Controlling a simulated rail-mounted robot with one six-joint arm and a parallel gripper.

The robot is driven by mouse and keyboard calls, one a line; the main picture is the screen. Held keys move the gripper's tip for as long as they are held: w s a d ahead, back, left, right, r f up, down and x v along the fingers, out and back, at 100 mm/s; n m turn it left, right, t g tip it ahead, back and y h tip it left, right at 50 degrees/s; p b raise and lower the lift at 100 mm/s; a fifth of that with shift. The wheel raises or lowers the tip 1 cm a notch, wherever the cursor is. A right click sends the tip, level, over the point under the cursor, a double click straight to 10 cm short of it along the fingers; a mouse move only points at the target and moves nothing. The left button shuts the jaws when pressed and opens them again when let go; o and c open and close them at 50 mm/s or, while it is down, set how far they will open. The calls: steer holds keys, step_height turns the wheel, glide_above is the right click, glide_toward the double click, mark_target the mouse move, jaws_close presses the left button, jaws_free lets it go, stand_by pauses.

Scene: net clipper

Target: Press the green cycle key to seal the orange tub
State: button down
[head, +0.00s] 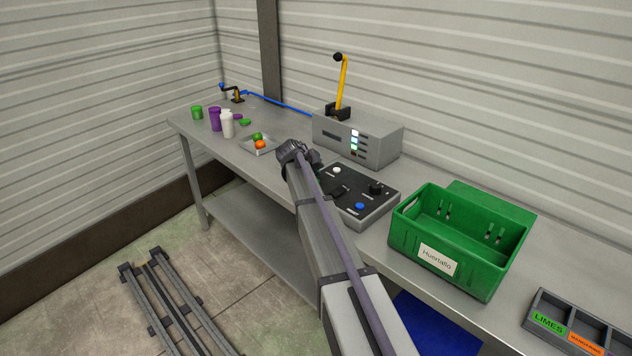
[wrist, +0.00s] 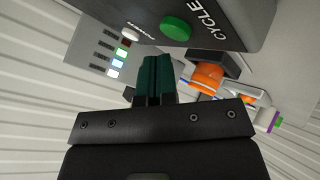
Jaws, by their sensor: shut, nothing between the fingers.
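The green cycle key (wrist: 177,28) is a round button beside the word CYCLE on the dark control panel (head: 372,206), near the top of the wrist view. In the head view my gripper and arm hide it. The orange tub (wrist: 207,76) shows in the wrist view, right of my fingers, beside a dark part; in the head view it is hidden behind my gripper. My gripper (wrist: 156,72) is shut and empty, its dark green fingertips pointing toward the panel's edge, with the key above and right of them in the picture. I cannot tell the exact gap.
The grey machine (head: 362,142) with a yellow lever (head: 342,83) stands behind the panel. The panel also has a white button (head: 337,170), a blue button (head: 360,206) and a black knob (head: 376,188). A green crate (head: 418,241) stands right; a fruit tray (head: 247,146) lies left.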

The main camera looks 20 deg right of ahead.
steer(key=shift+f+b, duration=0.45)
steer(key=shift+f+b, duration=0.35)
stand_by(0.5)
steer(key=shift+r+p, duration=0.8)
steer(key=shift+r, duration=0.1)
step_height(320, 180, up, 5)
steer(key=p, duration=0.5)
stand_by(0.5)
